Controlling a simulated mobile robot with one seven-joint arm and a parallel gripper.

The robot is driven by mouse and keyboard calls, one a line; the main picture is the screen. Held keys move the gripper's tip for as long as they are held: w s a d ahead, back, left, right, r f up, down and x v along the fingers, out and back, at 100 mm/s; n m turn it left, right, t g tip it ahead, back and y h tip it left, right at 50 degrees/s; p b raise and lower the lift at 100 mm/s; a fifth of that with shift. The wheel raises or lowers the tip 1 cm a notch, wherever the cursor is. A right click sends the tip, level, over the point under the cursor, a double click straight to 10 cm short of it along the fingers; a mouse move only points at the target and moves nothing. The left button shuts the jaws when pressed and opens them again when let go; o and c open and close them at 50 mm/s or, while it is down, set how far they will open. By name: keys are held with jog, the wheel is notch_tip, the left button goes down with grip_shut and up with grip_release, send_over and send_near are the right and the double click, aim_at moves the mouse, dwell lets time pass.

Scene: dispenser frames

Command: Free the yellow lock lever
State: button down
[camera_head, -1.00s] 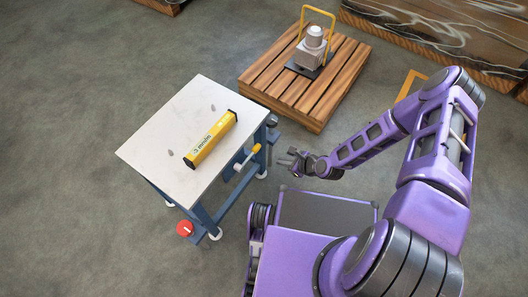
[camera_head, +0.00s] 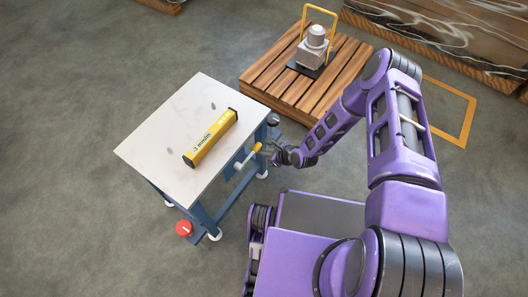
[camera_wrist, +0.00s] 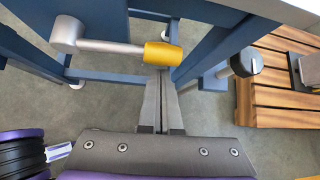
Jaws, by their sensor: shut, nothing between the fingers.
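The yellow lock lever (camera_head: 257,147) sticks out from the side of the blue-framed table, below its white top. In the wrist view it is a silver rod ending in a yellow grip (camera_wrist: 163,54), with a round silver hub (camera_wrist: 67,34) at the left. My gripper (camera_head: 268,151) is beside the yellow end in the head view. In the wrist view its two fingers (camera_wrist: 162,80) are together with nothing between them, and their tips are right at the yellow grip. I cannot tell whether they touch it.
The white table top (camera_head: 165,130) carries a yellow labelled bar (camera_head: 211,137). A red knob (camera_head: 183,228) is low at the table's front. A black-capped knob (camera_wrist: 246,62) is right of the lever. A wooden pallet (camera_head: 262,85) with a grey device (camera_head: 313,50) stands behind.

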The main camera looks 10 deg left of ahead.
jog(key=shift+r, duration=0.2)
dwell(0.4)
jog(key=shift+r+n+t, duration=0.2)
jog(key=shift+n+t, duration=0.1)
jog(key=shift+t, duration=0.2)
